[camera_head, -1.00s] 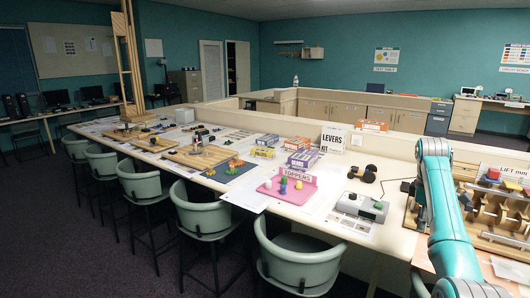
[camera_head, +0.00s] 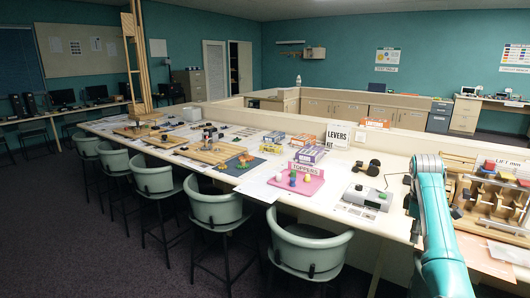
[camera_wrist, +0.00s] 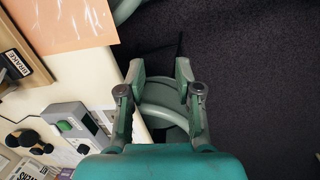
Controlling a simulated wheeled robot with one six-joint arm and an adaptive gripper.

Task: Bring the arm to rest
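My arm (camera_head: 437,225) is in the head view at the right, a teal link rising from the lower right and bending at the top over the near right part of the long table (camera_head: 385,229). My gripper is hidden in the head view. In the wrist view my gripper (camera_wrist: 159,72) points down, its two fingers apart with nothing between them. Below it are the table edge, a green chair and the dark carpet.
A grey device (camera_head: 367,196) and a pink toppers tray (camera_head: 296,181) stand on the table. A wooden lift rig (camera_head: 488,203) is right of my arm. Several green chairs (camera_head: 305,250) line the near side. An orange sheet (camera_wrist: 62,22) lies at the table edge. The carpet (camera_head: 120,235) at left is open.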

